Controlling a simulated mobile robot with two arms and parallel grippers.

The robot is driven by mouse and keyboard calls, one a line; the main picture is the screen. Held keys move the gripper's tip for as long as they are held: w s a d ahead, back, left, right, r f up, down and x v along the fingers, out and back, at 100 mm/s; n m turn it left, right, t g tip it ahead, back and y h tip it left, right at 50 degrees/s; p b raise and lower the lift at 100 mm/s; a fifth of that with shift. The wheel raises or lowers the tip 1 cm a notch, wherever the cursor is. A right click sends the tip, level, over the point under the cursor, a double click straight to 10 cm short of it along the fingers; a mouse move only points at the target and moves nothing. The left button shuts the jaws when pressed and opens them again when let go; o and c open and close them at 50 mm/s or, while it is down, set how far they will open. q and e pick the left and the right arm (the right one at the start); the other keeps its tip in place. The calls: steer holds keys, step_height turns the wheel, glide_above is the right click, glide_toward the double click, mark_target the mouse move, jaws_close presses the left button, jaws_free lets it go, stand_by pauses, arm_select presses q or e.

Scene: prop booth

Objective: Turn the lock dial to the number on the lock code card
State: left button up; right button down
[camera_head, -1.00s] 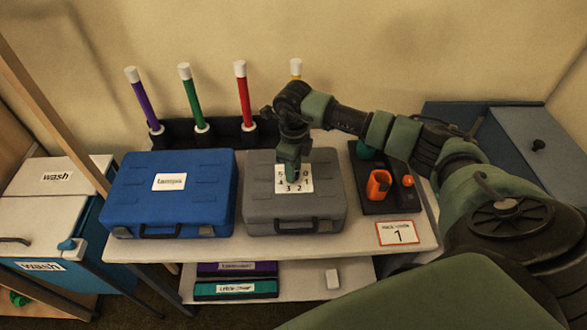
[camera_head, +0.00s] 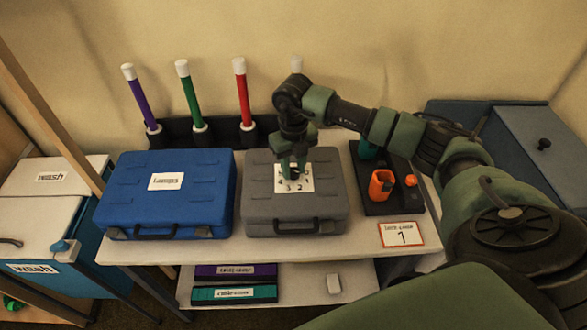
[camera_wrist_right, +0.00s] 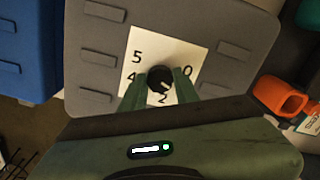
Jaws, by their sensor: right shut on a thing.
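The grey case (camera_head: 258,205) lies on the table with a white number plate (camera_head: 307,184) on its lid. The black lock dial (camera_wrist_right: 158,75) sits in the middle of that plate, with a small light mark on its lower part. In the right wrist view the 5, 4, 0 and 2 show around it; the fingers cover the rest. My right gripper (camera_head: 294,172) points down with its fingers on both sides of the dial, shut on it. It also shows in the right wrist view (camera_wrist_right: 158,88). The lock code card (camera_head: 402,235) has an orange border and reads 1. My left gripper is not in view.
A blue case (camera_head: 130,195) stands left of the grey one. Behind them a black rack (camera_head: 222,130) holds coloured sticks. Binders (camera_head: 235,292) lie on the lower shelf.

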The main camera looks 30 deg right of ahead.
mark_target(294, 171)
steer(key=shift+m, duration=0.3)
steer(key=c, duration=1.1)
jaws_free()
steer(key=shift+o, duration=0.2)
steer(key=shift+r, duration=0.15)
steer(key=shift+r+b, duration=0.3)
steer(key=shift+r, duration=0.05)
step_height(294, 171, up, 7)
steer(key=shift+f+b, duration=0.1)
steer(key=shift+b, duration=0.8)
